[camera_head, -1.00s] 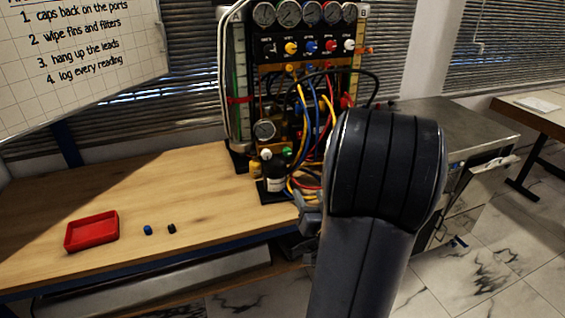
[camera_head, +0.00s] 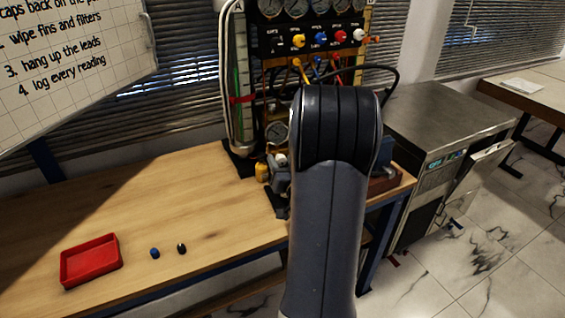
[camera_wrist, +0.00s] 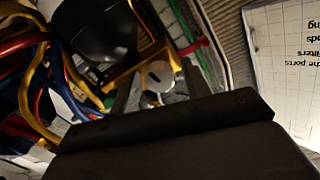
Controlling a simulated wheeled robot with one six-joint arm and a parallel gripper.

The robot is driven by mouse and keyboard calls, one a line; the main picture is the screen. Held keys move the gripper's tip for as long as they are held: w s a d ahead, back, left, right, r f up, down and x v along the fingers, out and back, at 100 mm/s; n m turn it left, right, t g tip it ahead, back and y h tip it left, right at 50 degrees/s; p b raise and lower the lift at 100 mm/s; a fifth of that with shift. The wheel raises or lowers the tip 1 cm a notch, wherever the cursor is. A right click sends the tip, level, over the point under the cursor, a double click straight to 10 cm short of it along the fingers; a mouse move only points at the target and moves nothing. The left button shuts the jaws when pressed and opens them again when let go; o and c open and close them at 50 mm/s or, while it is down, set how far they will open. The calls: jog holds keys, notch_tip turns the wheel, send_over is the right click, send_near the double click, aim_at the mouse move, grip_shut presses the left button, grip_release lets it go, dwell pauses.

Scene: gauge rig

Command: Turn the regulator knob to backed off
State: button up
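In the wrist view a pale round knob (camera_wrist: 158,75) with a small dark mark shows between the two fingers of my gripper (camera_wrist: 160,68). The fingers are apart, with visible gaps on either side of the knob; I cannot tell how deep it lies between them. In the head view my arm hides most of the gripper and the lower front of the gauge rig (camera_head: 243,80). A small pale cap (camera_head: 281,160) shows just below the round gauge (camera_head: 277,132), left of my arm; I cannot tell whether it is the same knob.
Yellow, red and blue hoses (camera_wrist: 40,80) crowd the left of the wrist view, near a large black round part (camera_wrist: 95,28). A red tray (camera_head: 91,262), a blue cap (camera_head: 155,253) and a black cap (camera_head: 181,248) lie on the bench. The bench's left side is mostly clear.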

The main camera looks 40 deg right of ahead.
jog(key=c, duration=0.8)
jog(key=shift+f+b, duration=0.1)
jog(key=shift+b, duration=0.35)
jog(key=n+b, duration=0.2)
jog(key=b, duration=0.2)
jog(key=shift+f+n, duration=0.2)
jog(key=shift+n, duration=0.2)
jog(key=n+b, duration=0.4)
jog(key=b, duration=0.2)
jog(key=shift+n, duration=0.3)
jog(key=n+b, duration=0.4)
jog(key=shift+b, duration=0.4)
jog(key=shift+r+n+b, duration=0.2)
jog(key=shift+n+b, duration=1.3)
jog(key=shift+n, duration=0.7)
